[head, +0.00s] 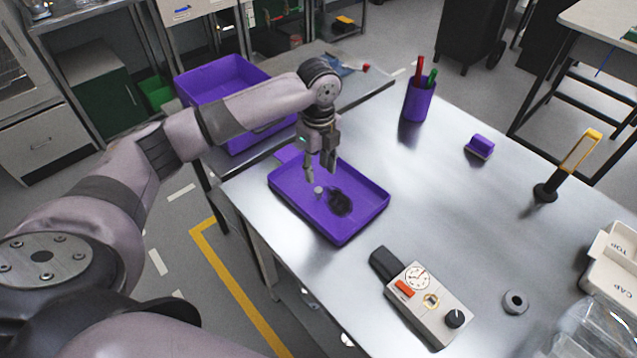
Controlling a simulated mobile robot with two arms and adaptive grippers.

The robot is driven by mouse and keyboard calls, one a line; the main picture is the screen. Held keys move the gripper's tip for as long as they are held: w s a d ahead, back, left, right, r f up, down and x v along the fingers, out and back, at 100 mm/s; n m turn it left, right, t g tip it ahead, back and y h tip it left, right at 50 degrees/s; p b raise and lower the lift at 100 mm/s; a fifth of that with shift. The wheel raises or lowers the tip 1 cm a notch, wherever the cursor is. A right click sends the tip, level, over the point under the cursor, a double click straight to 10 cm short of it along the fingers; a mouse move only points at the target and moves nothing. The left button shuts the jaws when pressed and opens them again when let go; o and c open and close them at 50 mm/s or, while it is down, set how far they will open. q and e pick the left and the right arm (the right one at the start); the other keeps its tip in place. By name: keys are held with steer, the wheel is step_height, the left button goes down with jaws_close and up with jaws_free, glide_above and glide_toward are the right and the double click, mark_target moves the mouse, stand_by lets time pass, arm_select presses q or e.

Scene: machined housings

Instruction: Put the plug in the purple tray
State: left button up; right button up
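The purple tray (363,219) lies flat near the left edge of the metal table. A small light grey piece (318,191), which looks like the plug, shows within the tray's outline, just below my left fingertips. It seems to rest on the tray floor; exact contact is hard to tell. My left gripper (320,176) points down over the tray, its fingers apart and with nothing visible between them. A dark patch, perhaps the gripper's shadow, lies on the tray floor beside the grey piece. My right gripper is not in view.
A purple pen cup (417,104), a purple block (479,147) and a yellow-topped black stand (546,192) are at the back. A gauge box (430,300), a grey ring (515,301) and white labelled boxes (612,262) are nearer. A purple bin (213,78) stands behind my arm. The table's middle is clear.

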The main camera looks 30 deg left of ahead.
arm_select(q)
step_height(320, 180, up, 5)
steer(key=shift+f+b, duration=0.1)
steer(key=shift+b, duration=0.2)
